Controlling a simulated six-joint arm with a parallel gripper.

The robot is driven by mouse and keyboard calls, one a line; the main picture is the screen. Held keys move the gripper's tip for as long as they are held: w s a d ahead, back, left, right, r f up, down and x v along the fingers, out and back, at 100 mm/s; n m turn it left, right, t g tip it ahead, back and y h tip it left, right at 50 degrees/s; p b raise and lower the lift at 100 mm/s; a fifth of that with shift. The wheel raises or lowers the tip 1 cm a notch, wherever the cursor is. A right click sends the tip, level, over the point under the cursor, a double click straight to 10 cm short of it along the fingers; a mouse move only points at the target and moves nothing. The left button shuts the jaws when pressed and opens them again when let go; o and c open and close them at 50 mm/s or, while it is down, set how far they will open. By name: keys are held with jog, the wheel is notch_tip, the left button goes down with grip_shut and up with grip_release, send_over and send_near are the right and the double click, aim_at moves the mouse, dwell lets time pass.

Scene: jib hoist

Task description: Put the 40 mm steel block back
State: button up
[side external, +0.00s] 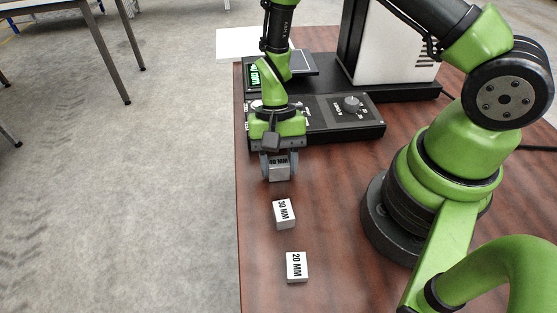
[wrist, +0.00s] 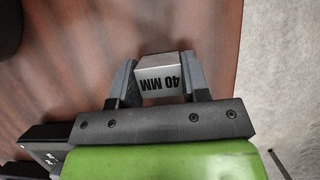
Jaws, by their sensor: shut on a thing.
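The 40 mm steel block (side external: 279,171) is a grey block with a "40 MM" label. My gripper (side external: 278,178) is shut on it, one finger on each side. In the wrist view my gripper (wrist: 160,85) holds the block (wrist: 160,82) between its fingers, over the brown table. I cannot tell whether the block touches the table or hangs just above it.
The 30 mm block (side external: 284,214) and the 20 mm block (side external: 297,267) stand in a row toward the front of the wooden table (side external: 335,240). Behind my gripper is a black control unit (side external: 350,131) with a knob and a green display (side external: 254,75). The table's left edge is close by.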

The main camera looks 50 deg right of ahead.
jog(key=o, duration=1.3)
jog(key=shift+f, duration=0.1)
jog(key=shift+c, duration=0.2)
jog(key=d+r+n+t, duration=0.25)
jog(key=r+t, duration=0.25)
jog(key=r, duration=2)
jog(key=s+r+n+t+h, duration=0.1)
jog(key=s+r+t, duration=0.4)
jog(key=s, duration=0.5)
jog(key=shift+d+n, duration=0.4)
jog(key=shift+n, duration=0.35)
jog(key=shift+s+r, duration=0.1)
